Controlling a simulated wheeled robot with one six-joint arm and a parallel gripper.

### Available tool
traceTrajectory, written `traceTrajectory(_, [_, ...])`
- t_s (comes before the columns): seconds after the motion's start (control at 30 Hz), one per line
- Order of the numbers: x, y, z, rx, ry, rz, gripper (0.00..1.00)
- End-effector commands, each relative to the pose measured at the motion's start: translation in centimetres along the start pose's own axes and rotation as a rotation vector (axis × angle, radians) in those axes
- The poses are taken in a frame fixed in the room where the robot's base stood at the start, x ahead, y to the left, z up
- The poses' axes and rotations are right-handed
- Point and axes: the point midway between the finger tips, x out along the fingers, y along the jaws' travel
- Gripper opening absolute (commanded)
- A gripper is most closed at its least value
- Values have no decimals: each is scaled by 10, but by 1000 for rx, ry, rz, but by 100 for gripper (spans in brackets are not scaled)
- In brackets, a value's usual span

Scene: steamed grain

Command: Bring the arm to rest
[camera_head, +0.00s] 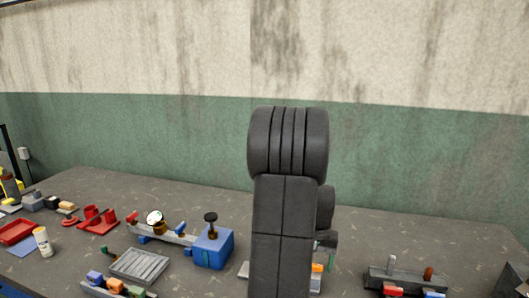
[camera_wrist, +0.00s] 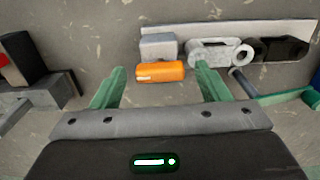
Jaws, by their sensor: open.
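My arm (camera_head: 284,215) stands upright in the middle of the head view and hides part of the table behind it. My gripper (camera_wrist: 160,74) shows in the wrist view with its two green fingers spread apart. It is open. An orange cylinder (camera_wrist: 160,72) appears between the fingertips, and neither finger visibly grips it. In the head view the gripper is mostly hidden behind my arm.
A grey block (camera_wrist: 158,46) and a pale ringed part (camera_wrist: 215,52) lie beyond the fingertips. On the table (camera_head: 200,190), a blue box with a black knob (camera_head: 213,248), a grey slatted tray (camera_head: 140,264) and red parts (camera_head: 97,220) stand left; a fixture (camera_head: 405,281) stands right.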

Motion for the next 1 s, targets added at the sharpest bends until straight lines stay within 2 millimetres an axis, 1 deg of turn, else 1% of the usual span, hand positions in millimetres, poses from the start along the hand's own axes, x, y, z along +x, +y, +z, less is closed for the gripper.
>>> traceTrajectory(0.17, [-5,0,-1,-8,2,0,69])
traceTrajectory(0.27, [-15,0,-1,-12,4,0,69])
traceTrajectory(0.37, [-32,0,-1,-12,6,0,69])
traceTrajectory(0.9, [-140,0,-1,-12,6,0,69])
traceTrajectory(0.93, [-134,0,0,-12,-1,0,69])
traceTrajectory(1.0, [-116,0,1,-12,-6,1,69])
